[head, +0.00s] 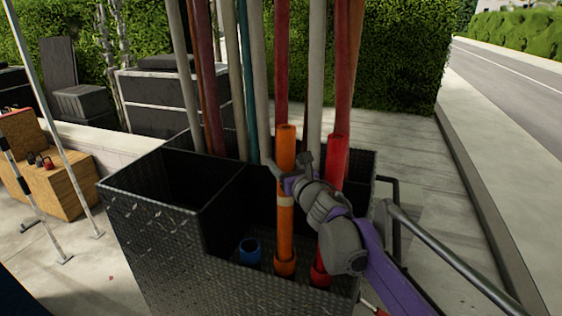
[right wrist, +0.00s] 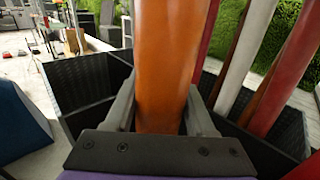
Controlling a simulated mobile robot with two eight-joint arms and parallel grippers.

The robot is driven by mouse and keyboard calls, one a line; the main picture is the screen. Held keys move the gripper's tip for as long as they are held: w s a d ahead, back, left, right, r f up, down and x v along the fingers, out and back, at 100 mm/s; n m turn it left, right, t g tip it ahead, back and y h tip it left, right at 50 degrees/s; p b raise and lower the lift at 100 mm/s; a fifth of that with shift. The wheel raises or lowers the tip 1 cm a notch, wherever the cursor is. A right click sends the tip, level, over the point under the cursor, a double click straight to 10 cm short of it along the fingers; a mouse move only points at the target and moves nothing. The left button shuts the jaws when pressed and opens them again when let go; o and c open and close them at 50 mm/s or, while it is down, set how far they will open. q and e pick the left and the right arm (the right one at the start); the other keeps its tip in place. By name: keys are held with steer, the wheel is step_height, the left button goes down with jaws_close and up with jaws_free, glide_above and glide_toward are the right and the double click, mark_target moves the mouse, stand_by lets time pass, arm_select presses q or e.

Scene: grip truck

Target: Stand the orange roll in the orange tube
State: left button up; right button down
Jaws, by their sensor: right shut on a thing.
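The orange roll (head: 285,225) stands upright, with a pale band around its middle. Its lower end meets the mouth of the orange tube (head: 285,267) in the front compartment of the black cart; I cannot tell how deep it sits. My right gripper (head: 284,172) is shut on the orange roll above the band. In the right wrist view the orange roll (right wrist: 165,65) fills the space between both fingers (right wrist: 160,110). My left gripper is not in view.
The black diamond-plate cart (head: 160,245) has an empty left compartment. A blue tube (head: 250,250) stands empty left of the orange one. A red roll (head: 334,160) stands just right, partly behind my arm. Several tall rolls rise behind. A wooden crate (head: 65,190) is at left.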

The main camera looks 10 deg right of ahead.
steer(key=shift+f, duration=0.15)
steer(key=shift+c, duration=0.8)
jaws_free()
